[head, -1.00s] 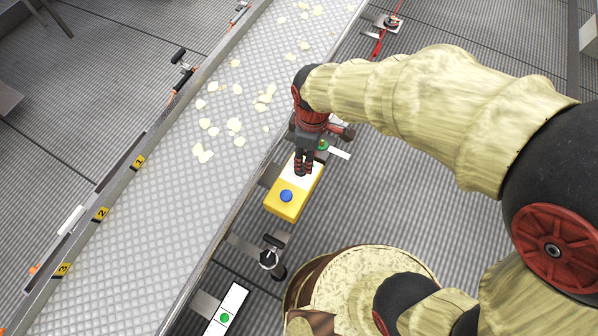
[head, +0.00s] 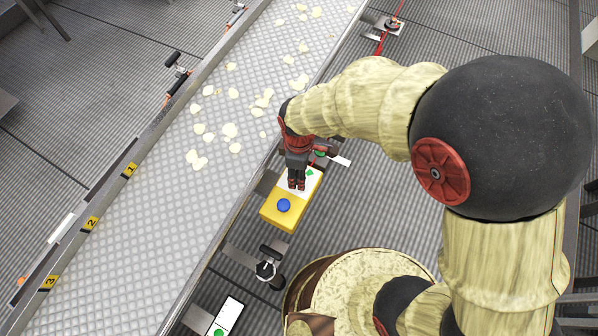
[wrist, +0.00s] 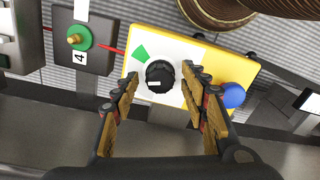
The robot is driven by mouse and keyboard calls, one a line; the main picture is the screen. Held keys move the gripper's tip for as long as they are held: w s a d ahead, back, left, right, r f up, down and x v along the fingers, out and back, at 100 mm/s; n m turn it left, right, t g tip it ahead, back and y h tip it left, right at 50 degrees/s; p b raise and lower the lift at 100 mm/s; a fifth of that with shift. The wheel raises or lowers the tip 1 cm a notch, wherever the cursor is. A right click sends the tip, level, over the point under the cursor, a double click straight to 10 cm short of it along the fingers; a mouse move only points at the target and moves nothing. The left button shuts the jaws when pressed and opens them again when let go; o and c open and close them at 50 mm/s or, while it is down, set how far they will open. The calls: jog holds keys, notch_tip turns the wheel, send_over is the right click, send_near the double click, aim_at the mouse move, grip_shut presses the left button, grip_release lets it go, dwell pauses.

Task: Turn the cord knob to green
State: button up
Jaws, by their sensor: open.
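The yellow box (head: 282,210) with a white top panel is beside the conveyor, below my gripper (head: 296,185) in the head view. In the wrist view the box (wrist: 215,60) carries a black round knob (wrist: 160,76) with a white pointer line facing left. A green wedge mark (wrist: 140,53) is on the panel at the knob's upper left. A blue button (wrist: 233,95) is at the box's right end. My gripper (wrist: 161,80) is open, its fingers on both sides of the knob. I cannot tell whether they touch it. The knob is hidden in the head view.
A conveyor (head: 130,240) with pale chips runs along the left. A grey plate labelled 4 with a green round fitting (wrist: 77,38) sits left of the box. A brown drum (wrist: 220,10) is close by. A black fitting (head: 266,270) stands on the near side.

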jog(key=shift+c, duration=0.4)
grip_shut()
jog(key=shift+r, duration=0.1)
jog(key=m+p, duration=0.4)
jog(key=shift+r+m, duration=0.1)
jog(key=shift+m, duration=0.2)
jog(key=shift+m+p, duration=1.35)
jog(key=shift+m, duration=1.15)
jog(key=shift+c, duration=0.3)
grip_release()
jog(key=shift+o, duration=0.7)
